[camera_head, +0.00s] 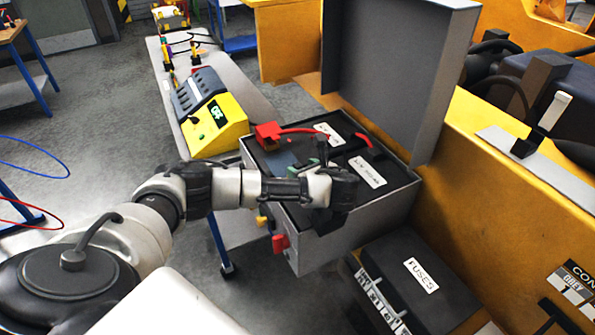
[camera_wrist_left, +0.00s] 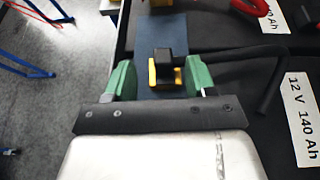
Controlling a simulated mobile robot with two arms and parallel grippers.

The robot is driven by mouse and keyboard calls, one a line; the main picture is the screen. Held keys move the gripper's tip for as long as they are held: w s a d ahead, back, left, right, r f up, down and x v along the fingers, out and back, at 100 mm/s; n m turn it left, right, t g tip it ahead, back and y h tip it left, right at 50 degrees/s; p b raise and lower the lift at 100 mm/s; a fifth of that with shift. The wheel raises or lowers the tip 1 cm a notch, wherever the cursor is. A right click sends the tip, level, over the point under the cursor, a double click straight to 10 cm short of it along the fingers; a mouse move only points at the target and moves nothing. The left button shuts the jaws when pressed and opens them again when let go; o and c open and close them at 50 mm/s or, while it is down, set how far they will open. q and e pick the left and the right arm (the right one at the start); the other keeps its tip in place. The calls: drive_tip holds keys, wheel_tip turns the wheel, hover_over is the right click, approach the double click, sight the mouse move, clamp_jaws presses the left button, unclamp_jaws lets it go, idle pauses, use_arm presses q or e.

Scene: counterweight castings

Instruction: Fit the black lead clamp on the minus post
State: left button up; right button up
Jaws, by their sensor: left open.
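The black lead clamp (camera_wrist_left: 165,66), a black block with yellow at its base, shows in the left wrist view on a blue strip (camera_wrist_left: 160,36). My left gripper (camera_wrist_left: 161,78) is open, with one green finger on each side of the clamp. A gap shows on the left, and the right finger is very close or touching. A black cable (camera_wrist_left: 270,84) curves on the right. In the head view my left gripper (camera_head: 318,158) is over the open battery box (camera_head: 330,246) and hides the clamp. I cannot make out the minus post. My right gripper is not in view.
A red clamp (camera_head: 268,134) with a red cable lies at the box's far left corner. The raised grey lid (camera_head: 395,75) stands behind the batteries. A yellow charger (camera_head: 215,127) is on the bench at left. A fuse box (camera_head: 425,280) sits at lower right.

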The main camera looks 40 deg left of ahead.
sight(295, 165)
use_arm(q)
drive_tip(key=p+x, duration=0.1)
drive_tip(key=x, duration=0.4)
drive_tip(key=shift+w+a+f, duration=0.2)
drive_tip(key=shift+w+a, duration=0.05)
drive_tip(key=shift+a, duration=0.05)
drive_tip(key=shift+d, duration=0.1)
drive_tip(key=shift+c, duration=0.3)
clamp_jaws()
